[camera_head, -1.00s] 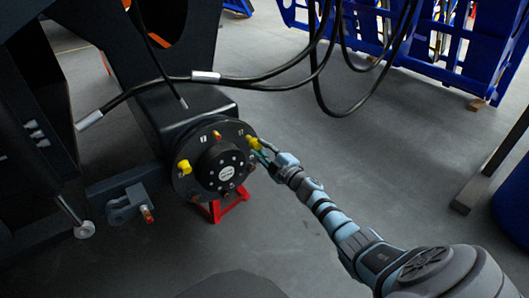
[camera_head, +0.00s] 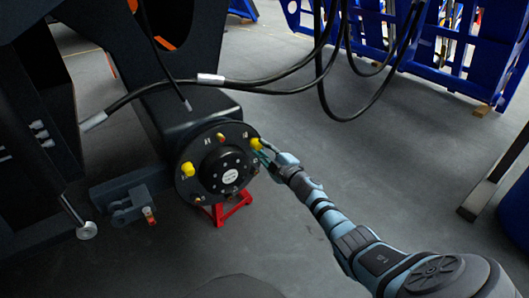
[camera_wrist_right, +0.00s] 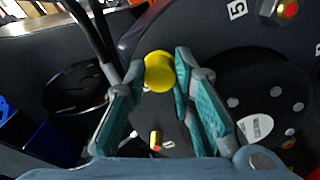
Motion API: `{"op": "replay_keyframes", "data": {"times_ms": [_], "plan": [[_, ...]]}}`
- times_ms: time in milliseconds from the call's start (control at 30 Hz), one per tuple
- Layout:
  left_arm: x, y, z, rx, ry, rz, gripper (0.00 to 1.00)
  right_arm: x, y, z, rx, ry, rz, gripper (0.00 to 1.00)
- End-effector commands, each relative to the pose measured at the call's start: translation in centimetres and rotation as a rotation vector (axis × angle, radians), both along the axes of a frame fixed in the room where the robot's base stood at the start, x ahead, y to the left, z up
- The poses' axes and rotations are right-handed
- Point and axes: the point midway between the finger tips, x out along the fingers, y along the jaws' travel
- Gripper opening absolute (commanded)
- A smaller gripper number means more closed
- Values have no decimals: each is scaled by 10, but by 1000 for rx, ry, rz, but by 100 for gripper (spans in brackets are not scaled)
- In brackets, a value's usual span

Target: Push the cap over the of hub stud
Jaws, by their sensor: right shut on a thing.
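The round dark hub (camera_head: 205,187) faces me on the chassis, with studs around its rim. A yellow cap (camera_head: 256,143) is at the hub's upper right. In the right wrist view this cap (camera_wrist_right: 159,72) sits between the teal finger pads of my right gripper (camera_wrist_right: 157,80), near the tips. My right gripper (camera_head: 263,150) is shut on it. Whether the cap covers a stud fully is hidden. A second yellow cap (camera_head: 187,169) is on the hub's left side. A bare reddish-tipped stud (camera_head: 221,137) shows at the top. My left gripper is not in view.
A red stand (camera_head: 235,210) is under the hub. Black hoses (camera_head: 270,87) hang above and behind it. A bracket (camera_head: 130,204) is at the left. Blue racks (camera_head: 460,55) stand at the back right. The floor right of the hub is open.

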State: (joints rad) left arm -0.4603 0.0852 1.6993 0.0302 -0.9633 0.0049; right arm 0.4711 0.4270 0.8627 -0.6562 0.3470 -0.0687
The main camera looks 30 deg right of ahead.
Motion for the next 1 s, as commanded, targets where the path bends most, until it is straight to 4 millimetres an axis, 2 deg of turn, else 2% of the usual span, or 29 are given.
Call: {"op": "replay_keyframes", "data": {"times_ms": [467, 767, 800, 900, 1000], "plan": [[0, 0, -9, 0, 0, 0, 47, 14, 0, 0, 1, 0, 0, 8], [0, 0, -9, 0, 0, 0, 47, 15, 0, 0, 1, 0, 0, 8], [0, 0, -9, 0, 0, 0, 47, 15, 0, 0, 1, 0, 0, 28], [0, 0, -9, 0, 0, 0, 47, 15, 0, 0, 1, 0, 0, 44], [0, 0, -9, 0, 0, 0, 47, 15, 0, 0, 1, 0, 0, 47]]}}
